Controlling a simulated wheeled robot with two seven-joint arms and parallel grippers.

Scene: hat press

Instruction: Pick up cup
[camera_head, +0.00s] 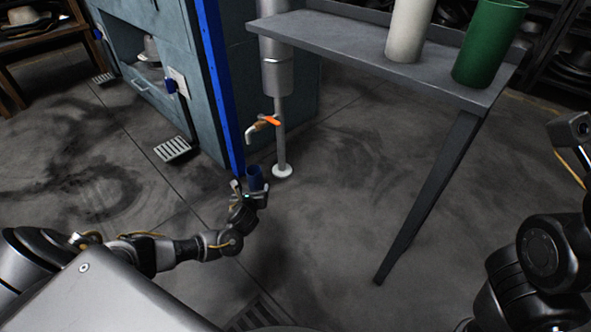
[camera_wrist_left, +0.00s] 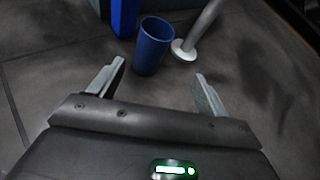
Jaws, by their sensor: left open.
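A dark blue cup (camera_head: 255,177) stands upright below and near the tap (camera_head: 262,126) with the orange handle. Its open rim faces up; its lower part is hidden behind my gripper in the head view. My left gripper (camera_head: 250,187) is open at the cup's near side. In the left wrist view the cup (camera_wrist_left: 152,47) shows whole, in line with the gap between the two spread fingers (camera_wrist_left: 159,70). I see no contact, and I cannot tell how far the cup is from the fingertips. My right arm shows at the right, but its gripper is out of view.
A thin pole with a round white foot (camera_head: 282,171) stands just right of the cup. A blue post (camera_head: 222,90) and a cabinet (camera_head: 160,45) are close on the left. A grey table (camera_head: 350,45) holds a white cylinder (camera_head: 408,30) and a green one (camera_head: 488,45).

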